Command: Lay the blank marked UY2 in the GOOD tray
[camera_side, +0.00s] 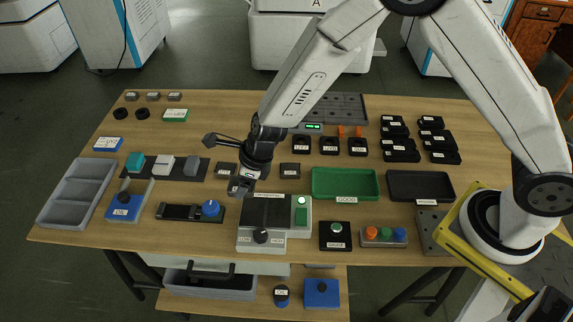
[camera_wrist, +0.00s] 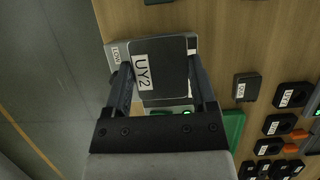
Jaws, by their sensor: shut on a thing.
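The blank marked UY2 (camera_wrist: 172,82) is a dark, square-edged block with a white label, and it fills the space between the fingers in the wrist view. My gripper (camera_wrist: 160,70) is shut on it, one finger at each side. In the side view my gripper (camera_side: 241,186) is above the back left of the grey dial unit (camera_side: 262,236), and the blank is small and dark there. The GOOD tray (camera_side: 345,183) is green, looks empty, and lies to the right of my gripper. Part of it also shows in the wrist view (camera_wrist: 234,125).
A black tray (camera_side: 420,186) stands right of the green one. Small black blocks (camera_side: 290,171) sit behind the dial unit. A GAUGE unit (camera_side: 335,236) and a button box (camera_side: 383,236) stand in front of the trays. More labelled black blocks (camera_side: 400,150) stand at the back right.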

